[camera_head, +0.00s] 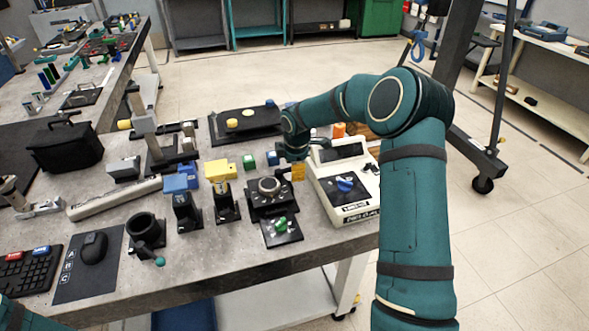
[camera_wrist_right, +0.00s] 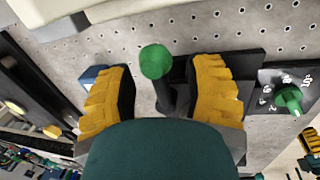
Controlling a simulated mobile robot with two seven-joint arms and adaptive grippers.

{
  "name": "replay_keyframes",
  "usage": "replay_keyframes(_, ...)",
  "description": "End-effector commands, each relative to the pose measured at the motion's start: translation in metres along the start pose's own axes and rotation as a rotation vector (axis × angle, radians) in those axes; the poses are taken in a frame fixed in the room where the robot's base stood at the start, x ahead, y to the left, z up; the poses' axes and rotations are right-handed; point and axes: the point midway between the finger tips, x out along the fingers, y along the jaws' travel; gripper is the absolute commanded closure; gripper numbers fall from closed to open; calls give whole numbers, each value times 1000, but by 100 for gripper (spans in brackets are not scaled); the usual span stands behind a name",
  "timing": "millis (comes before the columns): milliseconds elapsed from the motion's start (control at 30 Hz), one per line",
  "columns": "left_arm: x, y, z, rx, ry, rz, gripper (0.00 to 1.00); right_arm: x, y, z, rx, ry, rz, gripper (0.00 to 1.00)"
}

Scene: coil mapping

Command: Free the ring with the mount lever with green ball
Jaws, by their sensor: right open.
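My right gripper (camera_head: 297,172) hangs over the right part of the bench, just right of the black mount (camera_head: 262,205) that carries a grey ring (camera_head: 269,186). In the right wrist view its yellow fingers stand apart, and the gripper (camera_wrist_right: 162,88) is open. The lever's green ball (camera_wrist_right: 157,62) lies between the fingers, with a gap on each side. Its dark lever arm (camera_wrist_right: 170,98) runs down beside the ball. In the head view the green ball is hidden behind the gripper. The ring cannot be made out in the wrist view. My left gripper is out of view.
A plate with a green knob (camera_head: 280,224) lies in front of the mount. A white device with a blue knob (camera_head: 345,186) stands close on the right. Yellow (camera_head: 220,170) and blue (camera_head: 182,184) block fixtures stand to the left. A black cup (camera_head: 146,230) stands further left.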

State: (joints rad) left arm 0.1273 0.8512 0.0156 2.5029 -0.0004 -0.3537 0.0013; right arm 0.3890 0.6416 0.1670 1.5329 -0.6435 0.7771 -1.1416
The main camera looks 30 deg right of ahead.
Motion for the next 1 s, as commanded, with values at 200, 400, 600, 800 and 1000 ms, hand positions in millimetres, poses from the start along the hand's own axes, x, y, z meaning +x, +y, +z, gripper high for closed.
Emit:
replay_keyframes(200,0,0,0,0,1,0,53,1,0,0,0,0,0,48)
replay_keyframes(400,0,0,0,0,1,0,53,1,0,0,0,0,0,88)
replay_keyframes(600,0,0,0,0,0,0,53,1,0,0,0,0,0,100)
replay_keyframes(800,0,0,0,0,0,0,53,2,0,1,-1,0,-1,100)
replay_keyframes(1000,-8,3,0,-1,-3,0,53,0,-2,13,-24,5,-4,100)
